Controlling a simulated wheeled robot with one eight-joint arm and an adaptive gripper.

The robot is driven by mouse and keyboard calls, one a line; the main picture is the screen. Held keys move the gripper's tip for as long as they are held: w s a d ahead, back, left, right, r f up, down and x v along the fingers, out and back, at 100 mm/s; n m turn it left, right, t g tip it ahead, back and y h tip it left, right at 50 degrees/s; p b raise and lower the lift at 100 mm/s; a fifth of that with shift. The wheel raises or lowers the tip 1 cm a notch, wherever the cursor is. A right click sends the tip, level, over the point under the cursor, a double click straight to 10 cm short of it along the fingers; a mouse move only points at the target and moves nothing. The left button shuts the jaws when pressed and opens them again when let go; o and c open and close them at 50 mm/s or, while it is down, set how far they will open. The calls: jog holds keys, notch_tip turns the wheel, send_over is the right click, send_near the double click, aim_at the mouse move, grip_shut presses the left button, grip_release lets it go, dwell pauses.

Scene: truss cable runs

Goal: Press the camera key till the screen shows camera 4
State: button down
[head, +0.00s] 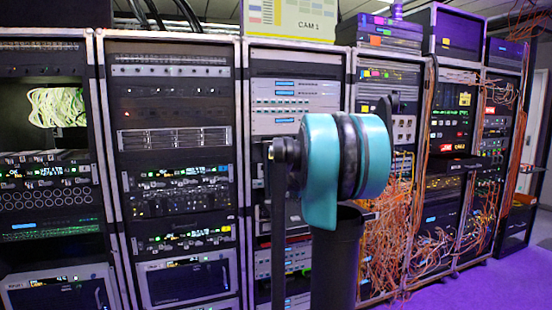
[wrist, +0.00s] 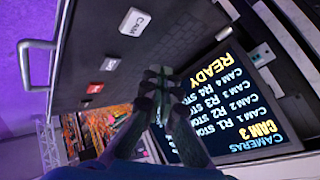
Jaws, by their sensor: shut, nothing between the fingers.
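The white camera key (wrist: 134,22), marked CAM, sits on a dark panel at the upper middle of the wrist view. The lit screen (wrist: 232,108) is on the right of the same panel, seen turned. It reads CAMERAS, CAM 3 in yellow, a list of CAM 1 to CAM 4, and READY. My gripper (wrist: 162,74) is shut and empty, its fingertips in front of the panel between the keys and the screen. The tips appear apart from the CAM key. In the head view my arm stands in front of the racks and the gripper does not show.
A grey key (wrist: 110,64) and a red key (wrist: 95,87) sit beside the CAM key. A metal handle (wrist: 24,68) sticks out at the panel's left. Orange cables (head: 385,235) hang in front of the racks. A yellow-edged board (head: 285,18) above reads CAM 1.

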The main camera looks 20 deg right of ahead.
aim_at(296, 219)
notch_tip(296, 219, up, 4)
jog(key=shift+f, duration=0.1)
dwell(0.4)
jog(key=shift+f, duration=4.4)
jog(key=shift+f, duration=0.15)
jog(key=shift+f, duration=0.25)
